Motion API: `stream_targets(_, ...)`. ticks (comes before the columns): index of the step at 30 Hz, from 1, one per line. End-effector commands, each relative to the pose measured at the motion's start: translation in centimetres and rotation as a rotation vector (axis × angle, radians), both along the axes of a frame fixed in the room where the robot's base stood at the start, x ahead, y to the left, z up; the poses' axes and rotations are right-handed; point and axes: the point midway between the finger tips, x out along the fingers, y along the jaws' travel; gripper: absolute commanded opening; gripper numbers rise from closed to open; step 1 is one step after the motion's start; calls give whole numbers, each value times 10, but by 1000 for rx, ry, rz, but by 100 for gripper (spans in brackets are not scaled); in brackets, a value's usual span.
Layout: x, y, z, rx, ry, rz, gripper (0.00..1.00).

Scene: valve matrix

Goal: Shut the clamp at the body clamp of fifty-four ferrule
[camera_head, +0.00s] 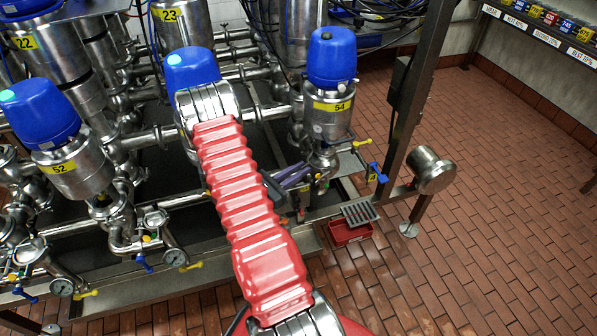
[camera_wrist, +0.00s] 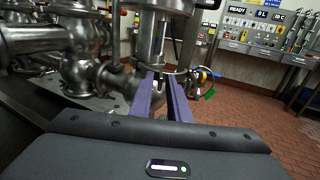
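Valve 54 (camera_head: 332,72) stands upright at the back right of the rack, with a blue cap and a yellow 54 label. Its steel body (camera_wrist: 151,40) also shows in the wrist view, above and just past my fingertips. My gripper (camera_head: 303,172) has purple fingers and is low at the left of this valve's lower body. In the wrist view my gripper (camera_wrist: 160,77) has its two fingers apart, pointing at the valve's lower part. A small steel part shows between the tips. I cannot make out the body clamp or whether the fingers touch it.
Valve 52 (camera_head: 60,150) and other piped valves fill the left. A blue-handled tap (camera_head: 377,172) is right of valve 54, near a frame post (camera_head: 412,110). A red bin (camera_head: 350,232) lies below on the floor. The tiled floor (camera_head: 500,220) at the right is clear.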

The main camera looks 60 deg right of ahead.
Motion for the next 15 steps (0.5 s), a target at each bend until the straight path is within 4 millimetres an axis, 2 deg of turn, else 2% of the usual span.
stream_targets(6,0,0,0,0,0,0,0)
stream_targets(15,0,0,0,0,0,0,0)
